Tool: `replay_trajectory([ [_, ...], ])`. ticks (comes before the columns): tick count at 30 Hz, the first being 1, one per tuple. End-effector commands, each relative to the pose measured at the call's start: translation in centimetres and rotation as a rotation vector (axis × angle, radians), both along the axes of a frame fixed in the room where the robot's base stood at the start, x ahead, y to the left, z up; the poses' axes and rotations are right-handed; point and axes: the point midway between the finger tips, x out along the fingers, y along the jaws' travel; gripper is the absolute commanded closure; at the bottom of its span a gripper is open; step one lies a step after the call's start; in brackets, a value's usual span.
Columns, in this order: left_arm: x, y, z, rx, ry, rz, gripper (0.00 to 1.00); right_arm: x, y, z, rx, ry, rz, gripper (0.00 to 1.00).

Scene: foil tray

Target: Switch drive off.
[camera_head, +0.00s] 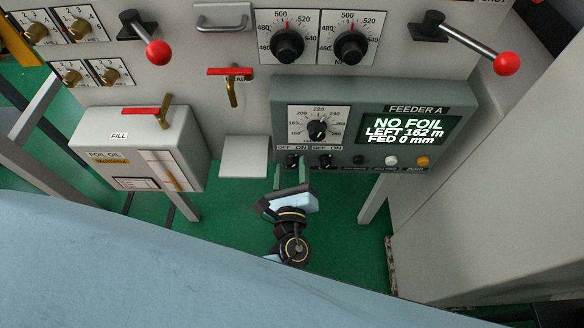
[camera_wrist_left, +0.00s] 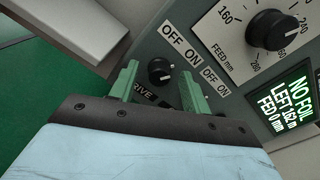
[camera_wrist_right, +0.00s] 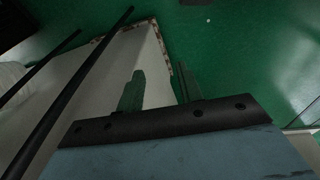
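The drive switch is a small black rotary knob (camera_wrist_left: 160,71) on the grey-green feeder panel, with an "OFF ON" label (camera_wrist_left: 180,45) and a partly covered "DRIVE" label (camera_wrist_left: 144,91). It also shows in the head view (camera_head: 292,161). I cannot tell clearly which way it points. My left gripper (camera_wrist_left: 158,82) is open, its green fingers on either side of the knob. I cannot tell whether they touch it. In the head view, my left gripper (camera_head: 291,171) is just below the panel's lower edge. My right gripper (camera_wrist_right: 158,82) is open and empty, over the floor.
A second OFF/ON knob (camera_head: 325,161) sits close to the right. The feed dial (camera_head: 317,130) is above, and the display (camera_head: 408,130) reads "NO FOIL". A white box (camera_head: 245,157) and a foil oil tank (camera_head: 140,150) stand to the left. Green floor (camera_head: 230,215) lies below.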

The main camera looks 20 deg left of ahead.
Motion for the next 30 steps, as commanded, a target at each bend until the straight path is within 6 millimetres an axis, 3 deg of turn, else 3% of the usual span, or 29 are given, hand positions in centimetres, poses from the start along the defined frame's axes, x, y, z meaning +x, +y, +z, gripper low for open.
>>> replay_trajectory([
  [1,0.0,0.0,0.0,0.0,0.0,0.0,0.59,0.0,0.0,0.0,0.0,0.0,0.0,0.64],
  [10,0.0,0.0,0.0,0.0,0.0,0.0,0.96,0.0,0.0,0.0,0.001,0.0,0.0,0.64],
  [17,0.0,0.0,-0.1,-0.02,-0.006,0.0,0.96,-0.1,0.0,-0.2,0.0,0.007,-0.002,0.64],
  [21,0.0,0.0,-0.1,-0.071,-0.022,0.0,0.96,1.0,0.2,1.5,0.001,-0.016,-0.006,0.64],
  [30,0.0,0.0,-0.4,-0.289,-0.085,-0.002,0.96,2.9,3.3,5.7,0.04,-0.046,-0.001,0.64],
])
